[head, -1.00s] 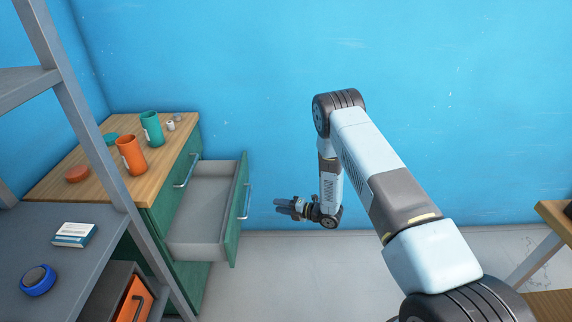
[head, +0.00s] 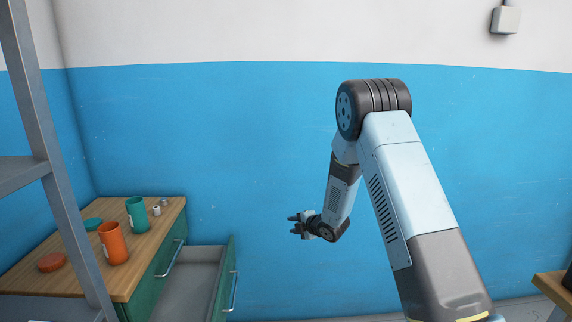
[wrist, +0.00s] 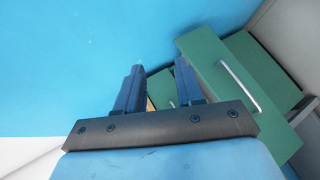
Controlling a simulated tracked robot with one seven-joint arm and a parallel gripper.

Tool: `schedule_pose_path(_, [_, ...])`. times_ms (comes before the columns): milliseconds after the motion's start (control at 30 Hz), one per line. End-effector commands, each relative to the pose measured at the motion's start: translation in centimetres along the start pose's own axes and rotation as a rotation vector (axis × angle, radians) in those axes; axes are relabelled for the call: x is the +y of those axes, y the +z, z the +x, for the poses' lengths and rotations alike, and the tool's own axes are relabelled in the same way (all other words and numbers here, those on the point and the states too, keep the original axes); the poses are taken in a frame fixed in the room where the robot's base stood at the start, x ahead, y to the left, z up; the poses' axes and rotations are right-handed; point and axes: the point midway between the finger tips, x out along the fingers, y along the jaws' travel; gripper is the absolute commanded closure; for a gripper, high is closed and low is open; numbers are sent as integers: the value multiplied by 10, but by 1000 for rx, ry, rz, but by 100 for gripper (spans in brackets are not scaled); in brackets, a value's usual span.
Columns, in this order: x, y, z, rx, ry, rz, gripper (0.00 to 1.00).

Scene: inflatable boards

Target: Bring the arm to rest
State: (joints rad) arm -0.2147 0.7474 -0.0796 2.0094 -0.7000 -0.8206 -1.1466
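My arm reaches up from the lower right in the head view, bends at a high elbow and hangs down to my gripper (head: 293,225). The gripper points left in front of the blue wall, in the air and to the right of the open drawer (head: 190,280). In the wrist view my gripper (wrist: 160,72) shows two dark fingers apart, with nothing between them. The drawer's green front (wrist: 225,75) with its metal handle lies just beyond the fingers there.
A green cabinet with a wooden top (head: 140,250) stands at the left, bearing an orange cup (head: 112,244), a teal cup (head: 137,214) and an orange lid (head: 52,262). A grey shelf frame (head: 50,160) is nearer. A wooden table (head: 553,285) is at the right edge.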

Motion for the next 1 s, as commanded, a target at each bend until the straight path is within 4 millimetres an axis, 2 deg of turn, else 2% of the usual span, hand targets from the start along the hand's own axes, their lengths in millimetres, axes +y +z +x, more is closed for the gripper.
schedule_pose_path(33, [17,6,-13,-32,-2,28,63])
schedule_pose_path(200, [55,21,-55,-142,-26,147,63])
schedule_pose_path(500, [106,38,-142,-323,-47,383,63])
schedule_pose_path(733, [132,38,-215,-448,-48,581,63])
schedule_pose_path(1000, [145,25,-303,-575,-40,826,63])
